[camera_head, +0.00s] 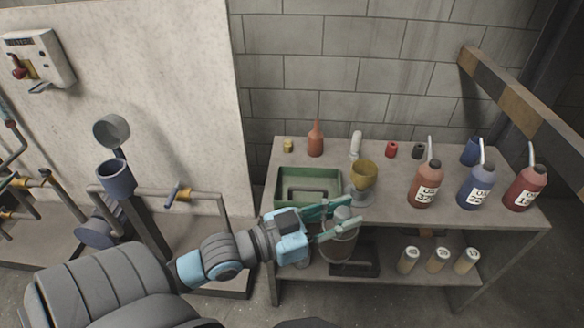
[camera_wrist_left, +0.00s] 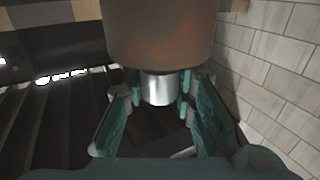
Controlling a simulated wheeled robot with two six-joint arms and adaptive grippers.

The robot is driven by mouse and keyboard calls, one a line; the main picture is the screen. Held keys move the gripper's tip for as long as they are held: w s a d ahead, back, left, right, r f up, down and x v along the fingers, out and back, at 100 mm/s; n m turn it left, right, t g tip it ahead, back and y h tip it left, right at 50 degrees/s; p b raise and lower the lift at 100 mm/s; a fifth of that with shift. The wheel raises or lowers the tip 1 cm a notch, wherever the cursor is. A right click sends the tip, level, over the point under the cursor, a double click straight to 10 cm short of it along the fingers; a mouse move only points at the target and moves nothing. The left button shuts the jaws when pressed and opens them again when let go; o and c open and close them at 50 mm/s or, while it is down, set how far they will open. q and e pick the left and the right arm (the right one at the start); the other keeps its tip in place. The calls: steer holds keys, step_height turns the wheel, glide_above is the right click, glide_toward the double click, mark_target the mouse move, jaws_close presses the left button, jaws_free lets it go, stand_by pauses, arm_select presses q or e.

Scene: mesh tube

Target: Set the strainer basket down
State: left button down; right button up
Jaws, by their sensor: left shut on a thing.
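The strainer basket (camera_head: 338,247) is a greyish mesh cylinder with a pale knob at its top. It hangs from my left gripper (camera_head: 340,217) in front of the bench's front edge, below the level of the top. The gripper's teal fingers are shut on the knob. In the left wrist view, the silver knob (camera_wrist_left: 158,88) is between the fingers of my left gripper (camera_wrist_left: 158,95), and a wide brownish cylinder (camera_wrist_left: 160,40), seemingly the basket's body, fills the top. Part of the basket's upper end is hidden by the fingers. My right gripper is not in view.
A green tray (camera_head: 283,190) sits on the bench (camera_head: 390,208), behind the gripper. A yellowish cup (camera_head: 364,173) stands close right of it, and oil bottles (camera_head: 426,185) farther right. A dark tray (camera_head: 368,268) is on the lower shelf. An open blue housing (camera_head: 117,180) stands left.

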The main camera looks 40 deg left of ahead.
arm_select(q)
steer(key=w+a+r+n+t+y+b, duration=0.1)
steer(key=w+a+r+n+y, duration=0.25)
steer(key=w+a+y, duration=0.45)
steer(key=w+a+r+n+y, duration=0.3)
steer(key=w+a+n+y, duration=0.2)
steer(key=w+a, duration=0.6)
step_height(320, 180, down, 19)
steer(key=s+a+b, duration=0.1)
steer(key=s+b, duration=0.1)
steer(key=b, duration=0.5)
steer(key=shift+a+b, duration=0.35)
steer(key=shift+b, duration=0.05)
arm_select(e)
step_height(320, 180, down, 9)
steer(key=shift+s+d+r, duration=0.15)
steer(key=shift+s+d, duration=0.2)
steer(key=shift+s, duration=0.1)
arm_select(q)
steer(key=shift+w+f, duration=0.1)
steer(key=c, duration=1.3)
jaws_free()
steer(key=shift+c, duration=0.2)
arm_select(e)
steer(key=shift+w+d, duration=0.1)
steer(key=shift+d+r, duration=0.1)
